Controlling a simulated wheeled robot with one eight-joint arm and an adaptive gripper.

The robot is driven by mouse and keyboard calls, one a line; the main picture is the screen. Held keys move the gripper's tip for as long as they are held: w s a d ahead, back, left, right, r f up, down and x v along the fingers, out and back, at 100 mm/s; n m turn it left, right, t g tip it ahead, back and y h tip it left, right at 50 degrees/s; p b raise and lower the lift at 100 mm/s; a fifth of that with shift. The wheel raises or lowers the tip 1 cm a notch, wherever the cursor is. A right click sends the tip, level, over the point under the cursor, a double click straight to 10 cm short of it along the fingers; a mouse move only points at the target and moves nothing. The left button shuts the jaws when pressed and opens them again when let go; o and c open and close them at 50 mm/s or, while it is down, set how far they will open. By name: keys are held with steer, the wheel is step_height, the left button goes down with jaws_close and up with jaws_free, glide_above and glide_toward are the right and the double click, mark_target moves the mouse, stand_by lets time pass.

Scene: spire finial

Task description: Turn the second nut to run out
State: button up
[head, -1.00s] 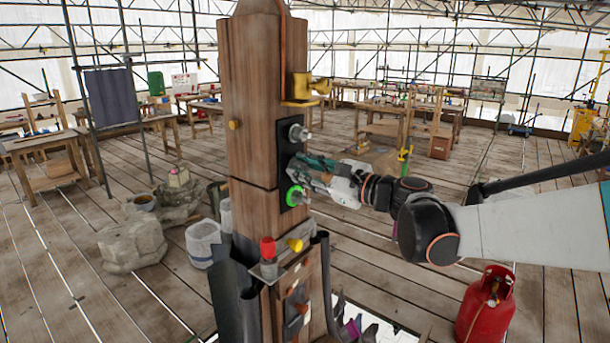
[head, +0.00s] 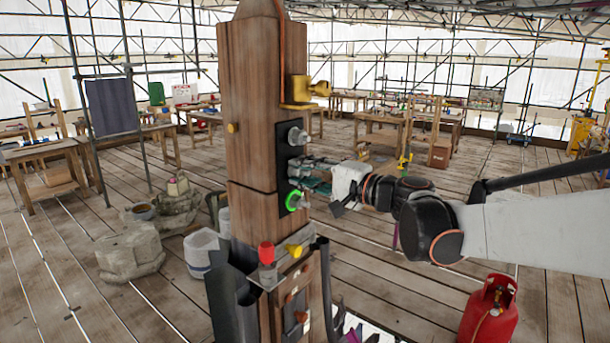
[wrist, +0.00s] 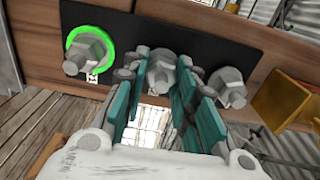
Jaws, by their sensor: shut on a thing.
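A dark plate (head: 285,165) on the wooden post (head: 248,120) carries three grey hex nuts in a column. The upper nut (head: 298,136) and the lower nut (head: 297,201), which has a bright green ring around it, are free. In the wrist view the green-ringed nut (wrist: 86,52) is at left and the upper nut (wrist: 228,88) at right. The middle nut (wrist: 161,72) lies between my fingertips. My gripper (head: 305,166) is shut on this middle nut, its teal fingers (wrist: 122,105) on either side. The fingers largely hide this nut in the head view.
A brass bracket (head: 303,93) juts from the post above the plate and shows close to the right finger side in the wrist view (wrist: 288,100). A red knob (head: 267,252) and yellow knob (head: 293,250) sit below. A red gas bottle (head: 490,308) stands at lower right.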

steer(key=n, duration=0.4)
steer(key=shift+n, duration=0.3)
steer(key=n, duration=0.3)
steer(key=shift+r+n+b, duration=0.1)
steer(key=shift+n+b, duration=0.2)
steer(key=shift+b, duration=0.1)
steer(key=n, duration=0.7)
steer(key=shift+s+a, duration=0.15)
steer(key=shift+s, duration=0.05)
steer(key=n, duration=0.4)
steer(key=shift+b, duration=0.3)
steer(key=n, duration=0.3)
steer(key=shift+s+a+n, duration=0.1)
steer(key=shift+s+n, duration=0.05)
steer(key=shift+n, duration=0.15)
steer(key=n, duration=0.3)
steer(key=shift+n, duration=2.1)
